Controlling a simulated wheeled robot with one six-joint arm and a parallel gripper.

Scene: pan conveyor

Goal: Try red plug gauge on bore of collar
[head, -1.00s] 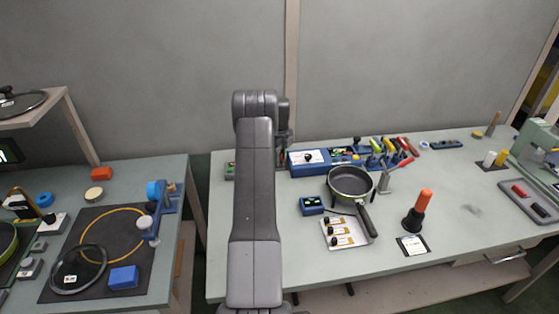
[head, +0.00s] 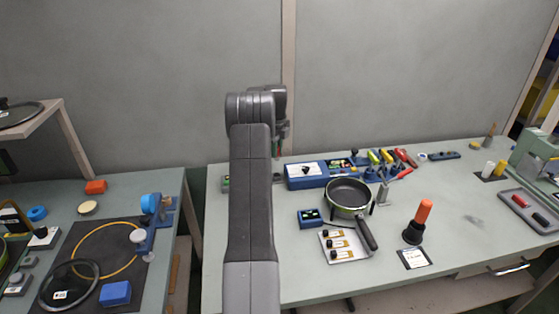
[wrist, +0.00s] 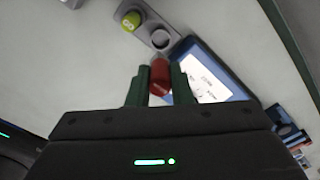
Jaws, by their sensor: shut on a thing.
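In the wrist view my gripper (wrist: 160,70) has its green fingers closed on the red plug gauge (wrist: 160,77), whose rounded red end shows between them. Below its end lies a grey gauge holder (wrist: 143,29) with a yellow-green plug marked GO (wrist: 131,20) in one place and an empty round recess (wrist: 161,39) in the other. The red plug appears apart from the recess, though the height is hard to tell. In the head view my arm hides most of the gripper. I cannot pick out the collar with certainty in either view.
A blue unit with a white card (wrist: 208,78) lies close beside the holder; it also shows in the head view (head: 306,170). A pan (head: 348,193), an orange-handled tool (head: 423,212) and a grey tray (head: 530,212) stand to the right. A second bench is on the left.

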